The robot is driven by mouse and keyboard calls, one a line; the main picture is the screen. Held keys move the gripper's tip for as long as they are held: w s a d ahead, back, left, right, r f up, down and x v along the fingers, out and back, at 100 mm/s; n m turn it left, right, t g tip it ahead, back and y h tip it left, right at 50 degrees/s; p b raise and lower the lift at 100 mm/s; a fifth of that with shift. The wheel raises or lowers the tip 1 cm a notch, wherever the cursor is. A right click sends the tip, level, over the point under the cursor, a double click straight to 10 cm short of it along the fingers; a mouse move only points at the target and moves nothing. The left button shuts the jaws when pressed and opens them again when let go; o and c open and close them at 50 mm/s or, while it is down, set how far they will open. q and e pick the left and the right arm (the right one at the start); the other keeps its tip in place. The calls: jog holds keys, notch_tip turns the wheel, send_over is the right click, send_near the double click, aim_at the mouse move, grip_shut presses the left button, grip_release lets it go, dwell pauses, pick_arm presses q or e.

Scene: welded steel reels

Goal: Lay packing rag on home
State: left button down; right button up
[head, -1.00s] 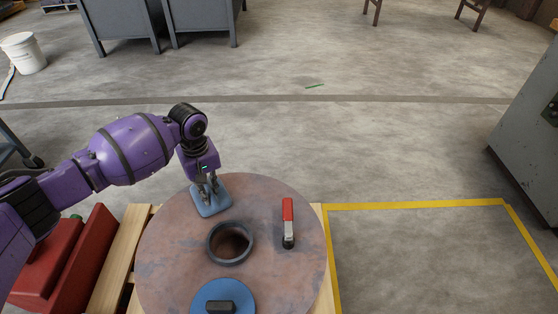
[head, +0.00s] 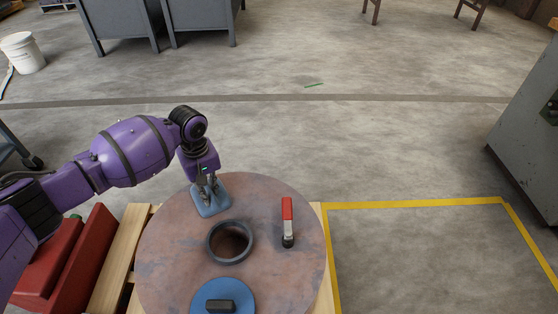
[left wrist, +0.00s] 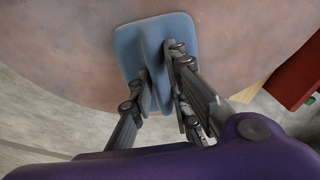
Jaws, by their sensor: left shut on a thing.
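The packing rag (head: 211,199) is a folded blue cloth at the far left part of the round, rusty reel top (head: 180,255). My left gripper (head: 208,190) comes down on it from above and is shut on a raised fold of it. In the left wrist view the rag (left wrist: 185,32) lies flat against the reel surface (left wrist: 70,60), with its fold between the fingers of my left gripper (left wrist: 160,85). No marking that names the home spot shows. My right gripper is not in view.
The reel top has a dark-rimmed central hole (head: 230,242), a red-handled tool (head: 287,222) at right and a blue disc with a black grip (head: 223,296) at front. A wooden pallet (head: 120,262) lies beneath. Yellow-lined floor (head: 430,250) at right is clear.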

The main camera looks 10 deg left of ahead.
pick_arm(q)
jog(key=shift+f, duration=0.1)
jog(key=c, duration=1.6)
grip_release()
jog(key=shift+r+p, duration=2.7)
jog(key=shift+r, duration=0.35)
jog(key=shift+s, duration=0.1)
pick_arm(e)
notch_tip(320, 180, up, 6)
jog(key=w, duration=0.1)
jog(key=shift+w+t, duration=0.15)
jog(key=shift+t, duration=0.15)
pick_arm(q)
jog(key=shift+f, duration=0.1)
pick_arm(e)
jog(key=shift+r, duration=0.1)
